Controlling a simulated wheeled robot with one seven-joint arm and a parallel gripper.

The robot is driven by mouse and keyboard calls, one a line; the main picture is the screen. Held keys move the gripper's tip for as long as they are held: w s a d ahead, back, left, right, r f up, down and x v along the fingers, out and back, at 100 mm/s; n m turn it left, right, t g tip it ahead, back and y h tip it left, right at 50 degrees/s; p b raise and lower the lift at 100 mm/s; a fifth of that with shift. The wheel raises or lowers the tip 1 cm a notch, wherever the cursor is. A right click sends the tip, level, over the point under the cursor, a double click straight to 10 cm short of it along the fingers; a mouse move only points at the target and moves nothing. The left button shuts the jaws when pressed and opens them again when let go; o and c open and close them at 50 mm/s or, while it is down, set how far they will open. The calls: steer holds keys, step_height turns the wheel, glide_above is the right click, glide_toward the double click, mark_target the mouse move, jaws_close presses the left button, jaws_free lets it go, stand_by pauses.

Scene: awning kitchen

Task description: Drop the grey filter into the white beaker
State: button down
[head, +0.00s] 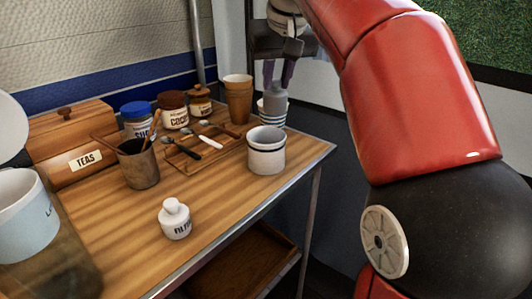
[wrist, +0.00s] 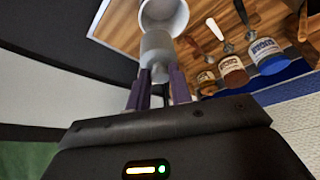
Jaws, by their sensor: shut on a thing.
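The grey filter (head: 275,103) is a small grey cylinder with a narrower top, held between the purple fingers of my gripper (head: 278,80). It hangs roughly upright in the head view. The white beaker (head: 266,155) is a round white pot with a dark band near its rim, standing near the right edge of the wooden table. In the head view the filter appears above and behind the beaker. In the wrist view the filter (wrist: 157,47) sits between my fingertips (wrist: 160,72) and overlaps the near rim of the beaker (wrist: 176,18), whose opening shows beyond it.
Striped cups (head: 284,117) stand behind the filter, with brown cups (head: 238,104) to their left. A wooden tray (head: 190,155) with spoons lies left of the beaker. A small white lidded jar (head: 175,222) stands at the front. Table between jar and beaker is clear.

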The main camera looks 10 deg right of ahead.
steer(key=shift+f+b, duration=0.95)
steer(key=shift+f, duration=0.05)
steer(key=c, duration=1.2)
jaws_free()
steer(key=shift+o, duration=0.2)
steer(key=p+v, duration=0.2)
steer(key=v, duration=0.6)
steer(key=s+f, duration=0.6)
steer(key=f, duration=0.4)
steer(key=s+f, duration=0.6)
steer(key=f, duration=0.4)
steer(key=s+f, duration=0.6)
steer(key=f, duration=0.5)
steer(key=shift+t, duration=0.4)
